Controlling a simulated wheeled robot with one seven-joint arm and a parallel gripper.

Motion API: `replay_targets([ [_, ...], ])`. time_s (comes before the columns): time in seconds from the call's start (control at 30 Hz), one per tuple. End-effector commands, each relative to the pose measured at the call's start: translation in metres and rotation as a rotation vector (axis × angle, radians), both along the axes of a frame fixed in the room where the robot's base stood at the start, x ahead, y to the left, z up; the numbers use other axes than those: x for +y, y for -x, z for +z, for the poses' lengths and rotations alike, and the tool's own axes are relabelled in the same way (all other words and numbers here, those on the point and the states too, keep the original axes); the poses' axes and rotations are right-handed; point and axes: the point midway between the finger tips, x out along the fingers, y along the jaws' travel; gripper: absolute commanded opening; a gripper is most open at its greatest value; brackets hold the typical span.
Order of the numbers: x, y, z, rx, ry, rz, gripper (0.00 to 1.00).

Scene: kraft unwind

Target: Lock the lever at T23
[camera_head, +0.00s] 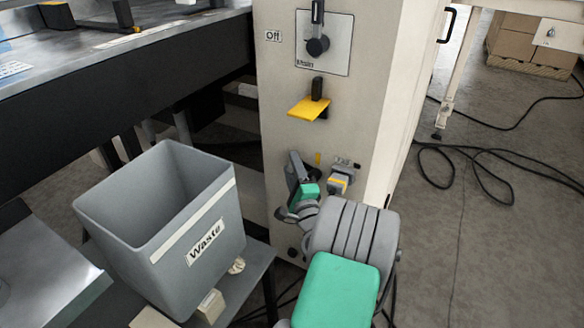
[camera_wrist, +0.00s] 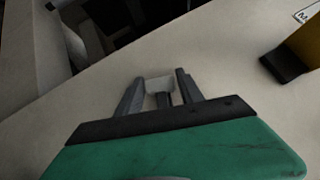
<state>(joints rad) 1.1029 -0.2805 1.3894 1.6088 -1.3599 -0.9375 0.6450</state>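The pale cabinet (camera_head: 285,140) fills the middle of the head view. My gripper (camera_head: 297,165), grey-fingered with a green body, is close to its lower front. In the wrist view my gripper (camera_wrist: 158,88) has its two dark fingers spread apart. A small light grey block (camera_wrist: 159,84) with a dark stem shows between them, with gaps at the sides; I cannot tell if it is the lever. A small label (camera_head: 343,162), too small to read, is above a grey and yellow fitting (camera_head: 340,180) right of my gripper. The lever at T23 cannot be clearly made out.
A yellow handle (camera_head: 309,108) with a black grip sticks out above; it also shows in the wrist view (camera_wrist: 303,52). Higher is the rotary switch (camera_head: 317,46) marked Off and Main. A grey Waste bin (camera_head: 205,225) stands close left. Black cables (camera_head: 500,155) lie on the floor at right.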

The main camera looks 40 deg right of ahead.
Motion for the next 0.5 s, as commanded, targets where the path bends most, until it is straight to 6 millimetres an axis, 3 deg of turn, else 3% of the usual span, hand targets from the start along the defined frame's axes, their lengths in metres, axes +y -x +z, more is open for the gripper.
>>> replay_targets([
  [0.5,0.0001,0.0003,-0.0002,0.0,0.0,0.0,0.01],
])
